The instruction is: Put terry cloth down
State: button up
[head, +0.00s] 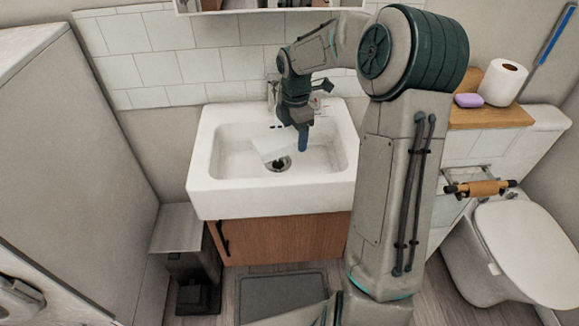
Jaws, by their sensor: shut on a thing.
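A white, flat piece that looks like the terry cloth (268,149) is in the white sink basin, partly over the drain. My gripper (297,137) reaches down into the basin at the cloth's right end and is shut on it. The fingertips are small and partly hidden, so the exact grip is hard to make out. I cannot tell whether the cloth touches the basin floor.
The sink (224,201) stands on a wooden cabinet (284,238), with a tap (272,92) behind the basin. A purple soap (468,100) and a paper roll (503,82) sit on a wooden shelf at right, above the toilet (520,250). A pedal bin (188,262) stands at left.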

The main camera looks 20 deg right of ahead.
aim_at(294, 172)
notch_tip(294, 172, down, 12)
jog(key=shift+b, duration=0.5)
jog(key=shift+f, duration=0.1)
jog(key=o, duration=1)
jog(key=shift+o, duration=0.2)
notch_tip(294, 172, up, 12)
jog(key=shift+f+p, duration=0.1)
jog(key=shift+p, duration=0.5)
jog(key=shift+s+a+r, duration=0.15)
jog(key=shift+s+r, duration=0.1)
jog(key=shift+r, duration=0.2)
jog(key=s+a+r+m+t, duration=0.1)
jog(key=s+a+r+m, duration=0.1)
jog(key=s+m, duration=0.8)
jog(key=s+a+r+m+t, duration=0.1)
jog(key=s+a+r+m, duration=0.2)
jog(key=s+m, duration=0.7)
jog(key=s+r, duration=0.1)
jog(key=s, duration=0.5)
jog(key=shift+r, duration=0.2)
